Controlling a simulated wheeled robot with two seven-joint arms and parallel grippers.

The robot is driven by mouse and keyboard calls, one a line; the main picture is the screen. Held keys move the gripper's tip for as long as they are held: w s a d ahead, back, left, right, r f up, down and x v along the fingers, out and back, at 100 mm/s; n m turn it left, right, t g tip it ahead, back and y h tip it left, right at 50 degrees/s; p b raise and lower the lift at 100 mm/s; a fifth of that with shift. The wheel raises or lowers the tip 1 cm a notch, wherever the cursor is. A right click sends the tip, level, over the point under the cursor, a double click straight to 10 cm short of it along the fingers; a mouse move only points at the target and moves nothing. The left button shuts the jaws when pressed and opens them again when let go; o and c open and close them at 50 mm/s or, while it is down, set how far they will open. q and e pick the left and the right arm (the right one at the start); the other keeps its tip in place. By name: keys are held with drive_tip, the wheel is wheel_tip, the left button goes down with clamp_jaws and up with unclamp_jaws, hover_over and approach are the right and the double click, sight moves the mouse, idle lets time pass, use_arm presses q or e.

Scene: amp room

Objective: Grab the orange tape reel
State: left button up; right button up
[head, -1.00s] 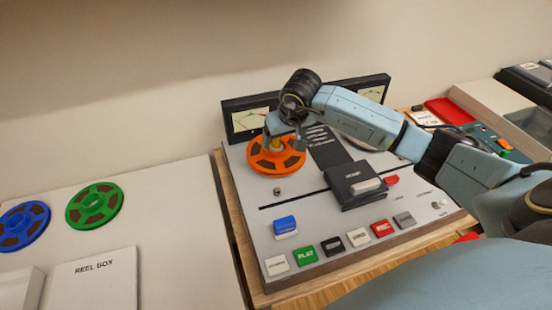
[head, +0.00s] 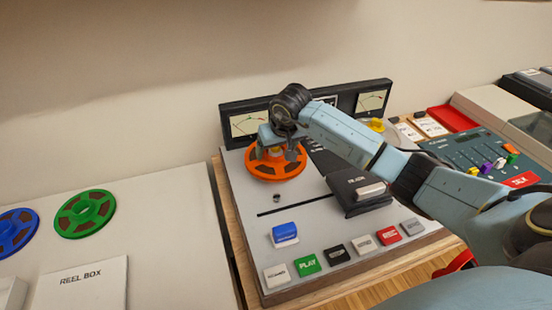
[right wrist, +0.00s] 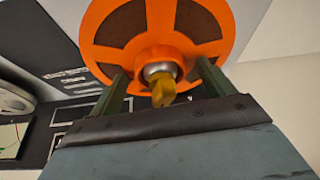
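The orange tape reel (head: 268,174) lies flat on the left side of the tape machine's grey top (head: 318,212), below the left meter. My right gripper (head: 277,156) is directly over it, pointing down, with its fingers apart. In the right wrist view the reel (right wrist: 159,8) fills the top middle. A silver spindle with a yellow tip (right wrist: 162,90) stands at its hub, between the two open fingers. I cannot tell whether the fingers touch the hub. My left gripper is not in view.
A green reel (head: 85,211) and a blue reel (head: 17,232) lie on the white table at left, near a reel box (head: 82,284). A black head block (head: 358,190), a blue switch (head: 285,234) and several buttons are on the machine. A mixer (head: 470,150) stands at right.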

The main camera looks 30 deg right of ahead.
drive_tip(key=shift+f, duration=0.1)
drive_tip(key=c, duration=1.2)
drive_tip(key=shift+c, duration=0.3)
drive_tip(key=shift+r, duration=0.2)
